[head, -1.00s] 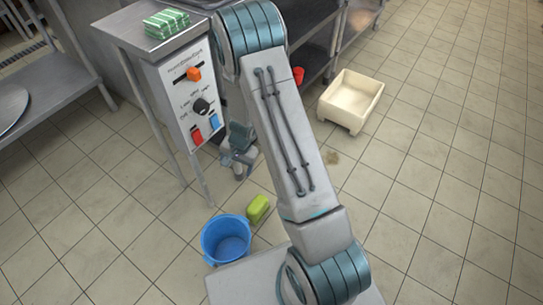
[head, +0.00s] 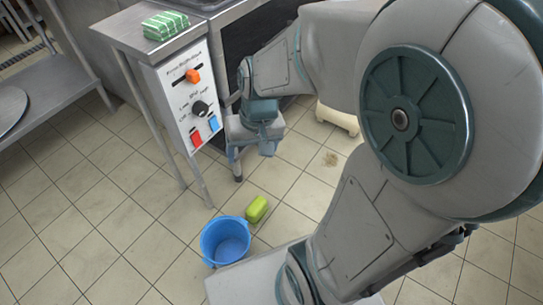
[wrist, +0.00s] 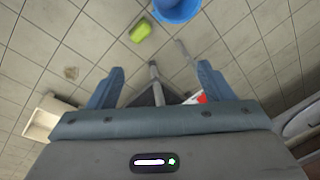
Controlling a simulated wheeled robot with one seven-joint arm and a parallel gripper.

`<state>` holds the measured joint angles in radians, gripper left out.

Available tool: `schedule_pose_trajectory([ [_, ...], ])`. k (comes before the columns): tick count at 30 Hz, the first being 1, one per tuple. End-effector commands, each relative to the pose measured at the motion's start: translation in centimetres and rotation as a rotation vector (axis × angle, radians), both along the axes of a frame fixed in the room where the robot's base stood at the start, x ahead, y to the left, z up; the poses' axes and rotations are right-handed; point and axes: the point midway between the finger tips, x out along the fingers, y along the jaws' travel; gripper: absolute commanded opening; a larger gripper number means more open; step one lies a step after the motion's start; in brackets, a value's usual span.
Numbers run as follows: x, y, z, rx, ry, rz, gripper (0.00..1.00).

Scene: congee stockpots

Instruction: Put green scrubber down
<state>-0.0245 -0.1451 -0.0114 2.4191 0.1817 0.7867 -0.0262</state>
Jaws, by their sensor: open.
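The green scrubber (head: 256,209) is a lime-green block lying on the tiled floor, just right of the blue bucket (head: 225,240). In the wrist view the scrubber (wrist: 140,31) lies beyond my fingertips, near the bucket (wrist: 177,8). My gripper (head: 252,158) is open and empty, in front of the control panel's right side and apart from the scrubber. In the wrist view, nothing is held between the spread fingers of my gripper (wrist: 160,74).
A steel counter with a control panel (head: 190,100) stands left of my gripper; a green striped bundle (head: 166,25) lies on top. A steel shelf (head: 45,75) is at left. A cream tub (head: 338,118) is partly hidden behind my arm. A brown stain (head: 330,158) marks the floor.

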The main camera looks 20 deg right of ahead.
Motion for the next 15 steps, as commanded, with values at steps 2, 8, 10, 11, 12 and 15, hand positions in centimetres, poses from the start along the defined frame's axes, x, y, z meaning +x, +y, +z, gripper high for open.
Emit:
schedule_pose_trajectory([
  [2, -1.7, -0.7, 1.1, -0.037, -0.013, 0.029, 0.74],
  [8, -4.7, -2.1, 2.5, -0.112, -0.024, 0.077, 0.74],
  [10, -5.2, -2.4, 2.7, -0.125, -0.024, 0.084, 0.74],
  [11, -5.4, -2.5, 2.8, -0.129, -0.024, 0.086, 0.74],
  [12, -5.5, -2.6, 2.8, -0.134, -0.025, 0.087, 0.74],
  [15, -5.6, -2.7, 2.9, -0.138, -0.024, 0.089, 0.74],
])
